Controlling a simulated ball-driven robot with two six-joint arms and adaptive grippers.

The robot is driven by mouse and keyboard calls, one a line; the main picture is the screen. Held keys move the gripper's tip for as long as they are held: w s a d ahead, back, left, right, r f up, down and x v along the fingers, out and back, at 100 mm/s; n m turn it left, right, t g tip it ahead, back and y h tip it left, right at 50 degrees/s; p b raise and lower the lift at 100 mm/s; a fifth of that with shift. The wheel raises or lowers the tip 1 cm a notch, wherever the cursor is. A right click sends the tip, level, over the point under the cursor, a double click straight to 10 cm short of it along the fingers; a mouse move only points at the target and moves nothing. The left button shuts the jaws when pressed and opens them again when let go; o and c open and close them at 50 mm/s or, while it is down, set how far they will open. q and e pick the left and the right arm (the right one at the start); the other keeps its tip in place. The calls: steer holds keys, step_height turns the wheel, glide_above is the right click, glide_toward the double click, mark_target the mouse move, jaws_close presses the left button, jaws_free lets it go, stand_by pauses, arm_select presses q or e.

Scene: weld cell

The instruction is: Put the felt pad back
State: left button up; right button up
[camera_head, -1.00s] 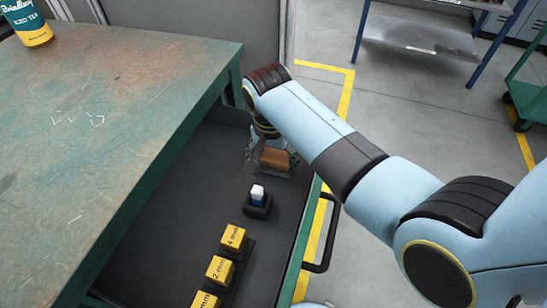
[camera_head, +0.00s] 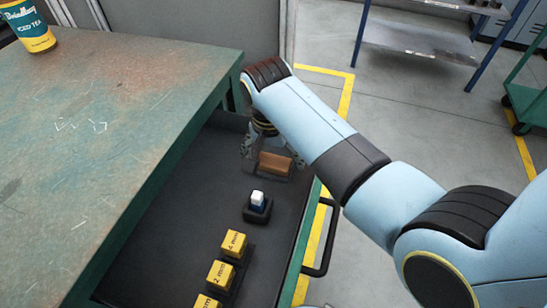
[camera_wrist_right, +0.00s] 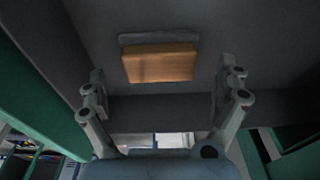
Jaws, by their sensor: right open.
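A tan-brown block-shaped pad (camera_head: 275,163), which I take to be the felt pad, lies in the open dark drawer (camera_head: 165,225), near its far end. In the right wrist view the pad (camera_wrist_right: 160,64) shows a grey strip along one long side; I cannot tell whether this is a holder. My right gripper (camera_head: 268,153) is open above the pad. In the wrist view its two fingers (camera_wrist_right: 160,72) stand apart on either side of the pad, with a gap at each end. It holds nothing. My left gripper is not in view.
Several yellow marked blocks (camera_head: 221,274) stand in a row in front. The worn green bench top (camera_head: 110,130) overhangs at left, with a tea can (camera_head: 29,27). The drawer handle (camera_head: 325,240) is at right.

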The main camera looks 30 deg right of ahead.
mark_target(271, 167)
step_height(271, 167, up, 9)
steer(key=p, duration=0.2)
steer(key=shift+s+a+r, duration=0.15)
steer(key=shift+s+a, duration=0.3)
